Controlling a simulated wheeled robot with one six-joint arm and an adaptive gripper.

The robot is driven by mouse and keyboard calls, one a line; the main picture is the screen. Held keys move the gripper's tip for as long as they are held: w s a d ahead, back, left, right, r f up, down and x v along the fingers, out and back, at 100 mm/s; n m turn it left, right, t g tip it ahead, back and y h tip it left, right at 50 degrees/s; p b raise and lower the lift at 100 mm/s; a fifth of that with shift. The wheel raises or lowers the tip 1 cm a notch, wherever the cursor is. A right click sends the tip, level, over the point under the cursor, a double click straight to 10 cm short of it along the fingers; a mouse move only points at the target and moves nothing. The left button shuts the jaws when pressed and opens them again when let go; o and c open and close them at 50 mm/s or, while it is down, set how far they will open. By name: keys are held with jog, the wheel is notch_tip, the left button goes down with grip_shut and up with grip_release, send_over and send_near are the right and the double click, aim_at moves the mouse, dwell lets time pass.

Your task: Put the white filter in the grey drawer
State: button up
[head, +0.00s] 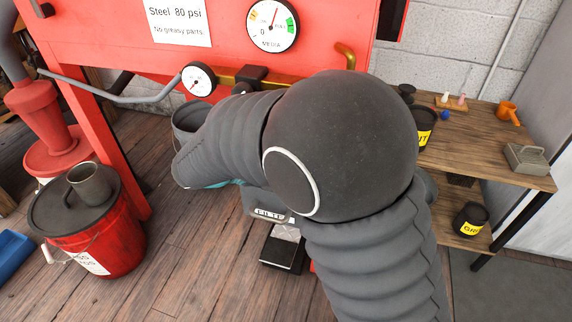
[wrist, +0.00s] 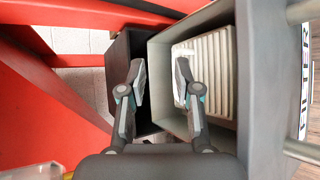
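The white filter (wrist: 216,62), a pleated panel, shows in the wrist view inside the open grey drawer (wrist: 255,95), tilted against its right side. The drawer's front carries a FILTER label (wrist: 305,92); in the head view the label (head: 268,214) shows below my arm. My gripper (wrist: 160,82) is open, its two fingers apart. The right finger overlaps the drawer opening, left of the filter; the left finger is over a dark box-like part. I see nothing between the fingertips but the drawer's edge and inside. In the head view my arm hides the gripper and the filter.
The red cabinet (head: 130,40) with gauges stands behind my arm. A red bucket (head: 105,240) with a dark lid is at left. A wooden shelf unit (head: 480,150) with small items is at right. A black box (head: 283,252) is on the floor below the drawer.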

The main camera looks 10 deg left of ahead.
jog(key=shift+s+r, duration=0.1)
jog(key=shift+r, duration=0.15)
jog(key=v, duration=1.2)
jog(key=d+r+m+g+y, duration=0.3)
jog(key=d+m+g, duration=0.25)
jog(key=d, duration=1.55)
jog(key=s+d+m+t+y, duration=0.2)
jog(key=s+d+m+y, duration=0.4)
jog(key=s+d, duration=0.5)
jog(key=shift+d+f+m, duration=0.25)
jog(key=shift+d+m, duration=0.3)
jog(key=shift+d, duration=1.3)
